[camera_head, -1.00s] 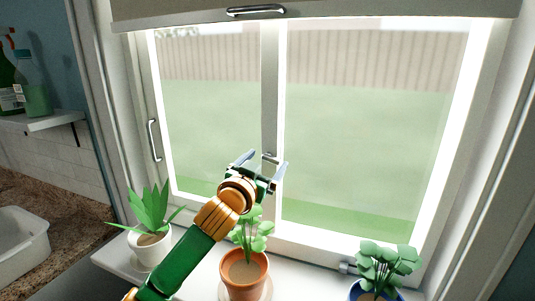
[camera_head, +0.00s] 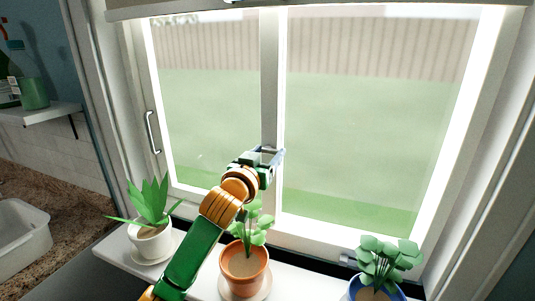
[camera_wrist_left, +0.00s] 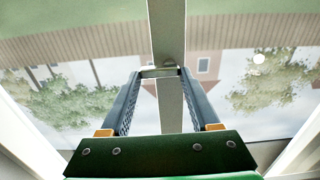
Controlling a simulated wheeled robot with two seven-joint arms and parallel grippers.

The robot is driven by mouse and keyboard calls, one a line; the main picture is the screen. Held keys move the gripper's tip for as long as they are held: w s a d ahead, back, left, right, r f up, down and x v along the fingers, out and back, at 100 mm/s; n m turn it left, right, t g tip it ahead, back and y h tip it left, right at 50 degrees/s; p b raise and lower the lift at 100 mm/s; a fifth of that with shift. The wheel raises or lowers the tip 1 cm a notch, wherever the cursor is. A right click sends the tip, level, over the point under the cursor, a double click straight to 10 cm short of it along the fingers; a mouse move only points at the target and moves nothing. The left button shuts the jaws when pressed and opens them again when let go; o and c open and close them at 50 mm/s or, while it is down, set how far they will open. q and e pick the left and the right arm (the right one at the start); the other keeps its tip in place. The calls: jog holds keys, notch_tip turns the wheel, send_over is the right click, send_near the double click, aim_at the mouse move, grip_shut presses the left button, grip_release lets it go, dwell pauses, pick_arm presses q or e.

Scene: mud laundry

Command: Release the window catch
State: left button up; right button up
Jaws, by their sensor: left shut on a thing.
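The window catch (camera_wrist_left: 160,71) is a small grey metal piece on the window's middle upright (camera_wrist_left: 168,35). In the left wrist view it spans the space between my two fingertips. My left gripper (camera_head: 270,155) is shut on it, with the fingers some way apart and the catch between them. In the head view the fingers and wrist cover most of the catch. My right gripper is in neither view.
An orange pot (camera_head: 244,270) with a plant stands under my left arm. A white pot (camera_head: 149,244) is to its left and a blue pot (camera_head: 372,292) to its right on the sill. A metal handle (camera_head: 152,132) is on the left frame.

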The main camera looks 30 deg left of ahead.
pick_arm(q)
jog(key=o, duration=1.4)
jog(key=shift+c, duration=0.2)
jog(key=shift+s, duration=0.1)
jog(key=b+v, duration=0.2)
jog(key=v, duration=0.5)
jog(key=shift+b, duration=0.4)
